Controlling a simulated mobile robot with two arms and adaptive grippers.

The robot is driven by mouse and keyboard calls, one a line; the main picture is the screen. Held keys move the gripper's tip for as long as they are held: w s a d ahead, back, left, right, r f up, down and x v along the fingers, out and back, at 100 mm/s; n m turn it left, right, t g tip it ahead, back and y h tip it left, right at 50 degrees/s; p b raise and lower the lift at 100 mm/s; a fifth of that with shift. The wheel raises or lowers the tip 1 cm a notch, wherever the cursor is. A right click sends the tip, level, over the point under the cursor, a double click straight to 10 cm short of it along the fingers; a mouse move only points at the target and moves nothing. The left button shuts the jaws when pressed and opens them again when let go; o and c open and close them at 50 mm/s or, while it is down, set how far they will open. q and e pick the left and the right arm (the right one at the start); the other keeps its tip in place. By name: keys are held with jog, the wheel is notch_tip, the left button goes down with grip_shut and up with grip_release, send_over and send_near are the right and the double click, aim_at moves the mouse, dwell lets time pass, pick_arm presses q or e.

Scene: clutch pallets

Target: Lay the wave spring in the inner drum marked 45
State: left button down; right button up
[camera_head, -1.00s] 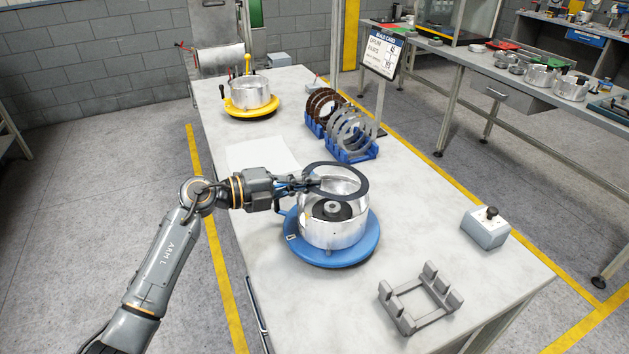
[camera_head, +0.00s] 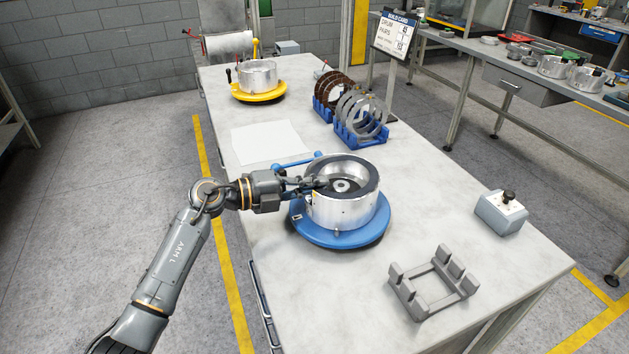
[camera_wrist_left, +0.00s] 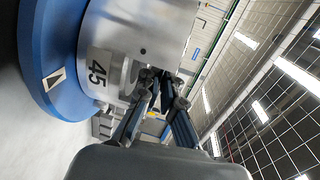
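The silver drum (camera_head: 345,212) stands on a round blue base (camera_head: 340,238) on the table; the left wrist view shows its label 45 (camera_wrist_left: 97,70). In the left wrist view the fingertips (camera_wrist_left: 166,80) are beside the drum wall, and the ring is mostly hidden. My right gripper is out of view.
A grey cradle (camera_head: 433,284) and a grey button box (camera_head: 501,212) stand to the right. Blue racks of rings (camera_head: 360,140), a white sheet (camera_head: 270,141) and a second drum on a yellow base (camera_head: 259,93) lie farther back.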

pick_arm(q)
jog(key=shift+f, duration=0.6)
jog(key=c, duration=1.4)
grip_release()
jog(key=shift+s+f, duration=0.1)
jog(key=shift+f, duration=0.45)
jog(key=p+v, duration=0.2)
jog(key=v, duration=0.4)
jog(key=r+p, duration=0.2)
jog(key=r, duration=0.1)
jog(key=a+r+p, duration=0.1)
jog(key=r+p, duration=0.5)
jog(key=shift+s+a+r, duration=0.25)
jog(key=shift+s+a, duration=0.05)
jog(key=shift+a, duration=0.1)
